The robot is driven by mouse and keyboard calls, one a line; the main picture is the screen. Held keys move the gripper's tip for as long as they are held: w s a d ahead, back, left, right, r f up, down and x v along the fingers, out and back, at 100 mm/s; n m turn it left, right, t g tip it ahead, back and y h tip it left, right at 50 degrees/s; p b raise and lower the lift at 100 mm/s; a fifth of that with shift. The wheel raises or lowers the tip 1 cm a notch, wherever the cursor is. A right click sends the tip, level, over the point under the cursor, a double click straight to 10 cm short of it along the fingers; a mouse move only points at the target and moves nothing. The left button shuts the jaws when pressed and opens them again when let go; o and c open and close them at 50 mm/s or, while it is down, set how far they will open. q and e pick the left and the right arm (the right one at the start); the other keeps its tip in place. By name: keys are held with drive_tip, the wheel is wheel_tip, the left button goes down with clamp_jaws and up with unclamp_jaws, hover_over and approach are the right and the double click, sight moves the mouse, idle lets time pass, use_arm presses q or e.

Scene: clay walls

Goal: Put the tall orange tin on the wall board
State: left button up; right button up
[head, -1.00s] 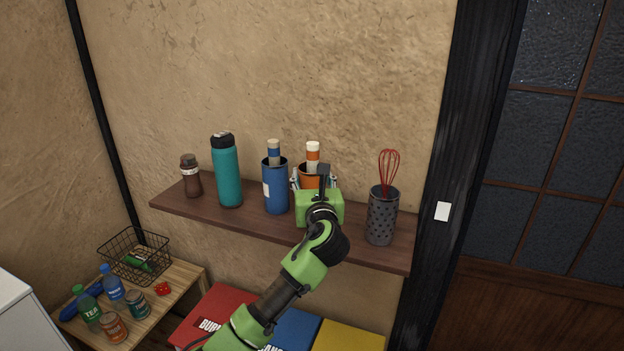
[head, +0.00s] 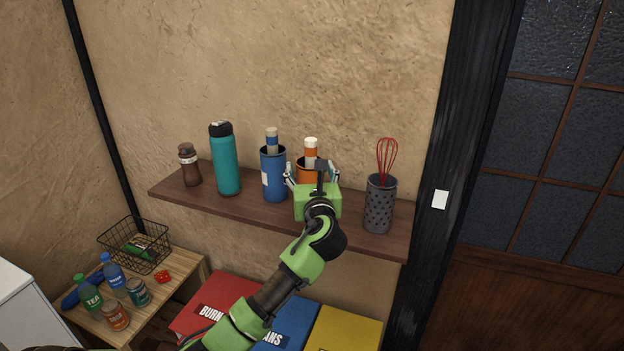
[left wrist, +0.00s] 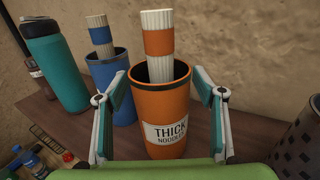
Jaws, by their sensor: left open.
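The tall orange tin (head: 307,172) stands upright on the brown wall board (head: 231,207), just right of a blue tin. In the left wrist view the orange tin (left wrist: 160,105) has a dark rim and a white "THICK NOODLES" label. A pale roll with an orange band sticks out of it. My left gripper (head: 311,173) is open in front of the tin, with one finger on each side. Gaps show between the fingers and the tin in the left wrist view. The gripper hides the tin's lower part in the head view. My right gripper is not in view.
On the board stand a blue tin (head: 273,178), a teal bottle (head: 226,165), a brown jar (head: 190,166) and a dark perforated holder (head: 379,208) with a red whisk. Below are a small wooden table (head: 178,279) with bottles and a wire basket (head: 133,248), and coloured boxes.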

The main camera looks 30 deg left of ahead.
use_arm(q)
drive_tip(key=b+v, duration=0.2)
drive_tip(key=v, duration=0.9)
drive_tip(key=shift+s+d+b, duration=0.25)
drive_tip(key=shift+s+b, duration=0.1)
drive_tip(key=shift+b, duration=0.05)
